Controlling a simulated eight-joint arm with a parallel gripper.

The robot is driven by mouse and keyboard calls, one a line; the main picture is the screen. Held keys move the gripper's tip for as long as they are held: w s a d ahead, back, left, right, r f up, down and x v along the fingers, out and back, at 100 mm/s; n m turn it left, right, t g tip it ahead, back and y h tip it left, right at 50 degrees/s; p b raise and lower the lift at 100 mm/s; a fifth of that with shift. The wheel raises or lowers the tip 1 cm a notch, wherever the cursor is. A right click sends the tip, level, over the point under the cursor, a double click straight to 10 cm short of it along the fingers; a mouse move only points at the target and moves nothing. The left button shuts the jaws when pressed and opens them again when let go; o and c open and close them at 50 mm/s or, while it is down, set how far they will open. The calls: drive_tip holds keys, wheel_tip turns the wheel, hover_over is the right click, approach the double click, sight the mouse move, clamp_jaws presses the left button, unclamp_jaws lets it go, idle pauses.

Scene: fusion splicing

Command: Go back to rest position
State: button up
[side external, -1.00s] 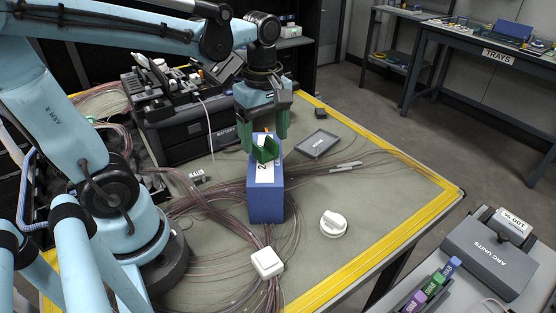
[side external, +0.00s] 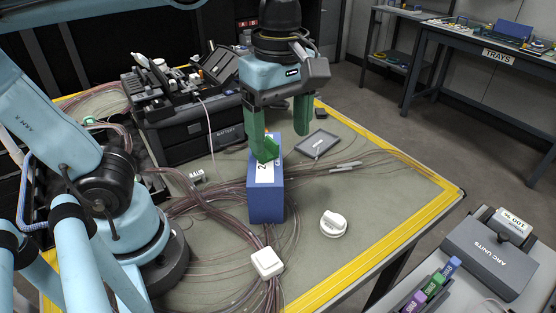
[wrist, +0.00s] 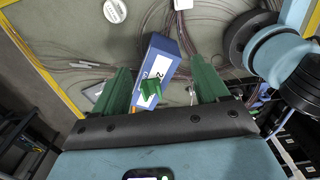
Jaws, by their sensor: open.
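My gripper (side external: 281,140) is open above the blue box, its two green fingers spread apart. In the wrist view the gripper (wrist: 163,68) has a finger on each side of the box, with nothing held between them. The blue box (side external: 266,200) stands upright on the table with a white label on it; it also shows in the wrist view (wrist: 160,52). A small green piece (side external: 268,149) sits at the top of the box. In the wrist view this green piece (wrist: 150,89) is apart from both fingers.
Cables spread over the table (side external: 400,205). A white round knob (side external: 333,223), a white square block (side external: 267,263) and a dark flat tray (side external: 318,144) lie around the box. A black tool case (side external: 195,130) stands behind. A grey unit (side external: 490,255) is at right.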

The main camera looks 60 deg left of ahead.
drive_tip(key=w+d+f, duration=0.2)
drive_tip(key=w, duration=0.4)
drive_tip(key=w+d+f+n, duration=0.1)
drive_tip(key=w+d+f, duration=0.1)
drive_tip(key=w, duration=0.4)
drive_tip(key=shift+w+f, duration=0.35)
drive_tip(key=shift+f, duration=0.15)
